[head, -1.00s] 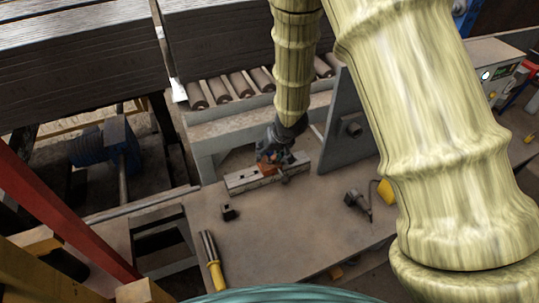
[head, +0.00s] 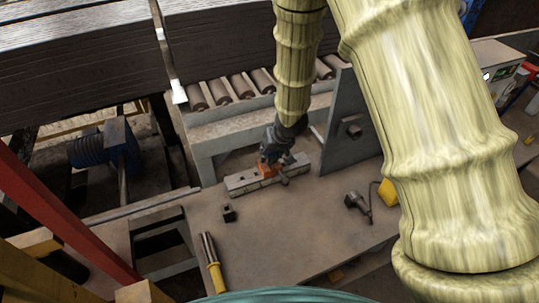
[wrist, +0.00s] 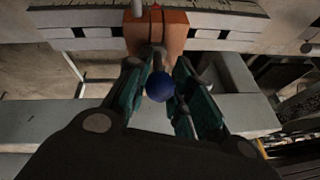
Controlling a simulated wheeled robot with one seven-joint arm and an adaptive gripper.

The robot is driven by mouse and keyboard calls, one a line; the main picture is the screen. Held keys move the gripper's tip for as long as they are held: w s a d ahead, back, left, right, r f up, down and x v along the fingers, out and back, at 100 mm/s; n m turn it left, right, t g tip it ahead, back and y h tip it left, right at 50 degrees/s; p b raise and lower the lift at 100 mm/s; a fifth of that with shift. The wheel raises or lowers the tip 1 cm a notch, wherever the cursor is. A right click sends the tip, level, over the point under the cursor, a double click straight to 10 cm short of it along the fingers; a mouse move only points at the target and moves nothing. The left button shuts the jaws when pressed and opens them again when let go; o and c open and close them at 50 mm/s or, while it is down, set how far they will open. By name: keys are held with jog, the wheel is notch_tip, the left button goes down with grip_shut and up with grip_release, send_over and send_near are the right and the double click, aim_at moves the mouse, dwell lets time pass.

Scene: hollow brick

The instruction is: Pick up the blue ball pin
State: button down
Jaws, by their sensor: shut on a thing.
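The blue ball pin shows in the wrist view as a round blue ball (wrist: 160,87) on a short brownish stem. An orange hollow brick (wrist: 157,30) is just beyond it, and the stem reaches toward its face; I cannot tell whether the two touch. My gripper (wrist: 160,98) has its two teal fingers on either side of the ball and is shut on the pin. In the head view my gripper (head: 275,152) is over the orange brick (head: 267,170). The pin is too small or hidden to make out there.
The brick rests on a long grey slotted bar (head: 240,183) on the workbench (head: 290,225). A grey upright plate (head: 350,125) stands close to the right of my arm. A small black block (head: 229,213), a yellow-handled tool (head: 212,262) and a dark tool (head: 357,204) lie nearer. Rollers (head: 240,86) are behind.

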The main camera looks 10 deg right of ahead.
jog(key=shift+r+b, duration=0.55)
jog(key=shift+r, duration=4.2)
